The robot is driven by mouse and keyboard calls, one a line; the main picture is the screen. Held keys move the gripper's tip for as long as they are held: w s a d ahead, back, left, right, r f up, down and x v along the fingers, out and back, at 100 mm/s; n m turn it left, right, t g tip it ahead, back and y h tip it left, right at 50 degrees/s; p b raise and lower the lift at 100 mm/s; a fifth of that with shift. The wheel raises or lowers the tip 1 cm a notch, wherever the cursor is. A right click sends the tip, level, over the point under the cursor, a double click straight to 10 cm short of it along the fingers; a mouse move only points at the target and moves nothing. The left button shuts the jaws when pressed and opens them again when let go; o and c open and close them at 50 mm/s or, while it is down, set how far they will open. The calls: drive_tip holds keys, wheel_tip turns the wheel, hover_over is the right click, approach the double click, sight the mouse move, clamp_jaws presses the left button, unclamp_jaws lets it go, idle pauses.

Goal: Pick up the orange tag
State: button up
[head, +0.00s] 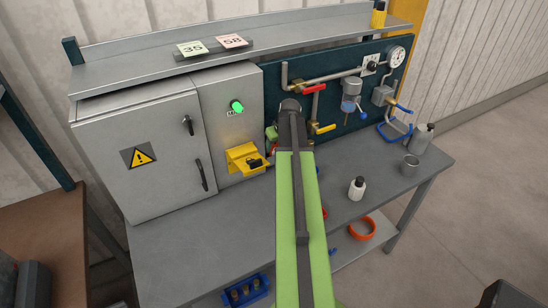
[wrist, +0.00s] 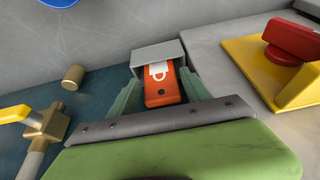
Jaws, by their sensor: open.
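The orange tag (wrist: 160,93), with a white padlock symbol and a small dark hole, shows in the wrist view. Its far end is at a grey block-like holder (wrist: 158,52). My gripper (wrist: 158,99) is open, with its green fingers on the left and right sides of the tag. I cannot tell whether either finger touches it. In the head view my green arm reaches to the bench's back, and the tag cannot be made out there.
A yellow plate (wrist: 292,68) with a red knob (wrist: 290,42) is close on the right in the wrist view. A brass valve (wrist: 48,125) with a yellow handle is on the left. A white bottle (head: 357,188) stands on the grey bench (head: 185,245).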

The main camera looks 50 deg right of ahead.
drive_tip(key=c, duration=1.1)
drive_tip(key=shift+p, duration=0.35)
